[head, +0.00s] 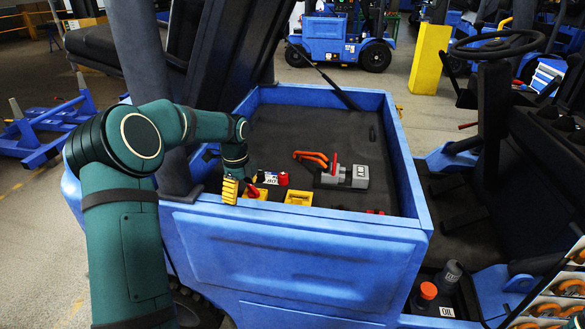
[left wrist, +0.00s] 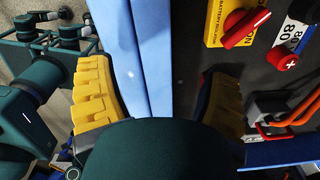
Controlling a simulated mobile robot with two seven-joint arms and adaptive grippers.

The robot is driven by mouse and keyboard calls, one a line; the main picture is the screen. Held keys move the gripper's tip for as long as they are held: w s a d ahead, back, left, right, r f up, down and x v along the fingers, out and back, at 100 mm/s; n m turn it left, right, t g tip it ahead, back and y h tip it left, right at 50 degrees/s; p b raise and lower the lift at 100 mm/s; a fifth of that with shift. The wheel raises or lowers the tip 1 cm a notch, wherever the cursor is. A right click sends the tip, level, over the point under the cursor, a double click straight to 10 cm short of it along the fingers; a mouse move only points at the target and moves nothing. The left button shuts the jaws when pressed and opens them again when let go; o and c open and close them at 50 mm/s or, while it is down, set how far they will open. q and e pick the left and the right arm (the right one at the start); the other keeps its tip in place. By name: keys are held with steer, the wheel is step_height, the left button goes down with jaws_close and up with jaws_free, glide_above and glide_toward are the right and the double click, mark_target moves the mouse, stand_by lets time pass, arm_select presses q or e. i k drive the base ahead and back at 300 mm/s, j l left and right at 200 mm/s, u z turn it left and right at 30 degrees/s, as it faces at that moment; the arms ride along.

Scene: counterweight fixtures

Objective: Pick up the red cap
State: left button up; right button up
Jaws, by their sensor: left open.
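A small red cap (head: 283,178) with a pale cross mark sits in the dark bed of the blue vehicle. It also shows at the right of the left wrist view (left wrist: 284,60). A red rotary handle (left wrist: 245,28) sits on a yellow battery isolator box (left wrist: 220,32) near the cap. My left gripper (head: 240,187) is at the near left of the bed, left of the cap and apart from it. Its yellow fingers are spread and empty in the left wrist view (left wrist: 158,75), with the blue bed wall between them. My right gripper is not in view.
The blue bed wall (head: 290,224) runs along the front. The bed floor behind is mostly clear. A dark upright post stands close to my left arm.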

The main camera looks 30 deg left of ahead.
mark_target(283, 177)
steer(key=i, duration=0.85)
